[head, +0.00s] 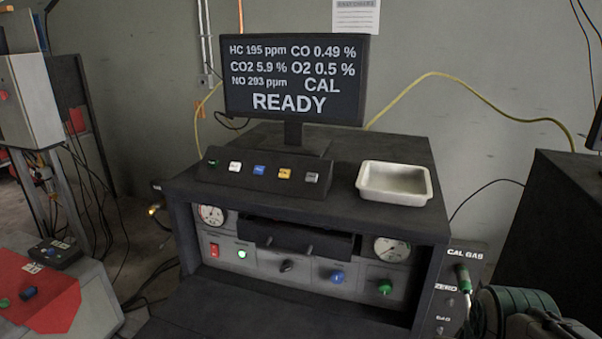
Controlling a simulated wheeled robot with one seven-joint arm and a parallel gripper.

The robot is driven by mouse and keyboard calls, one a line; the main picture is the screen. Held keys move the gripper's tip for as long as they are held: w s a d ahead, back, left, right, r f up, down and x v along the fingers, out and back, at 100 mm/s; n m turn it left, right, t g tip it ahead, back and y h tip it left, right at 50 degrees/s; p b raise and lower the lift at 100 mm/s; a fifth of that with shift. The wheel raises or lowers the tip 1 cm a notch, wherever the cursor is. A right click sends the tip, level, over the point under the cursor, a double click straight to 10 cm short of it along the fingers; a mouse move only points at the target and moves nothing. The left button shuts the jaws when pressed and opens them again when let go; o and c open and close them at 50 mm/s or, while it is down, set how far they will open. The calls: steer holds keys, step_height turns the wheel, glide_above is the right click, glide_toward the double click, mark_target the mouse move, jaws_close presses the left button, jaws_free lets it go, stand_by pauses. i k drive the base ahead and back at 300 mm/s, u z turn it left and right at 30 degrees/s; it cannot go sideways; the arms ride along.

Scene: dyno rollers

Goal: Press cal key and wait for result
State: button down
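The monitor (294,80) on top of the dark bench reads HC 195 ppm, CO 0.49 %, CO2 5.9 %, O2 0.5 %, NO 293 ppm, with "CAL" and "READY" below. In front of it a sloped black key panel (265,187) carries a row of keys: a green key (212,162), a white key (235,167), a blue key (259,171), a yellow key (285,174) and a grey key (311,178). The key lettering is too small to read, so I cannot tell which is the cal key.
A white tray (396,197) stands right of the keys. Below, the bench front (320,274) has gauges, a red switch, a lit green light and knobs. A CAL GAS panel (458,292) is at right. A green and grey object (513,311), unclear, fills the lower right corner.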

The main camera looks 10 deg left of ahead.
mark_target(284, 173)
steer(key=u, duration=2.85)
steer(key=i, duration=1.9)
steer(key=z, duration=2.25)
